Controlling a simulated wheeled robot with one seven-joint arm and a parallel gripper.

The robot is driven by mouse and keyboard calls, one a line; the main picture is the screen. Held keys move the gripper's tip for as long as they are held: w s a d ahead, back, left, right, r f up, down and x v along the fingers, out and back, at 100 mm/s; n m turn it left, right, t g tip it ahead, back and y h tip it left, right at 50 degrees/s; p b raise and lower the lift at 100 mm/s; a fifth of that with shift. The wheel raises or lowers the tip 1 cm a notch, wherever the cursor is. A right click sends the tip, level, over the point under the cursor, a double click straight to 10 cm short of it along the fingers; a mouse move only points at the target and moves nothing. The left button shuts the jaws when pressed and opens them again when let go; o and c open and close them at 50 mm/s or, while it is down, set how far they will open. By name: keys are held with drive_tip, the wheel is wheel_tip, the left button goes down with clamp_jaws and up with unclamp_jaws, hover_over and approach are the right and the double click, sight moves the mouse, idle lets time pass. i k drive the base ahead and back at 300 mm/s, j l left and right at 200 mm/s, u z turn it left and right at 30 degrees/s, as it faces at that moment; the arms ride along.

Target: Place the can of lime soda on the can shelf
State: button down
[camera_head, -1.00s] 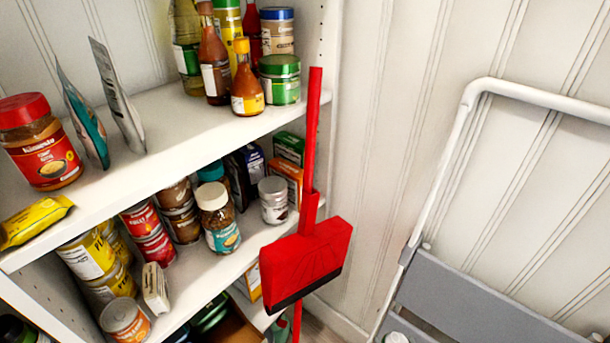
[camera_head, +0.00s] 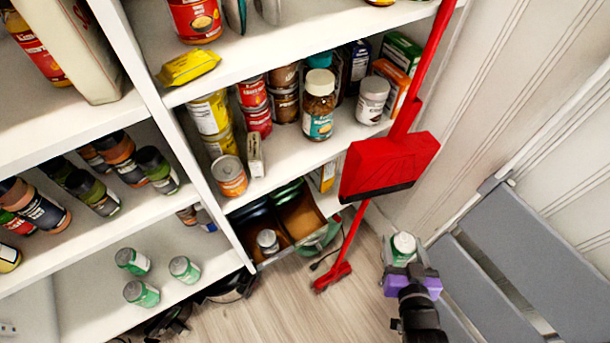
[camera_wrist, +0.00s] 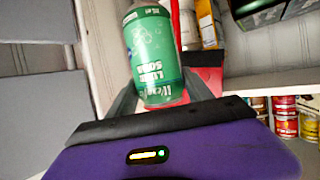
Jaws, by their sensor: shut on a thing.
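The green can of lime soda (camera_wrist: 152,55) fills the upper middle of the wrist view, its label reading lime soda. My gripper (camera_wrist: 155,95) is shut on it. In the head view my gripper (camera_head: 403,262) is at the lower right, in front of the grey step ladder, and the can's pale end (camera_head: 403,243) shows between the fingers. Several similar green cans, including one (camera_head: 141,293) in front, stand on a lower white shelf (camera_head: 85,290) at the lower left. That shelf is well to the left of my gripper and has bare space around the cans.
The grey step ladder (camera_head: 520,255) stands close on the right. Jars and tins, including an orange-labelled tin (camera_head: 229,176), fill the middle shelf.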

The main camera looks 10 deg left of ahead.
sight(181, 247)
drive_tip(key=j+u, duration=0.1)
drive_tip(key=u, duration=0.6)
drive_tip(key=i+j+u, duration=0.1)
drive_tip(key=u, duration=0.2)
drive_tip(key=i+j+u, duration=0.25)
drive_tip(key=k+l, duration=0.05)
drive_tip(key=k, duration=0.05)
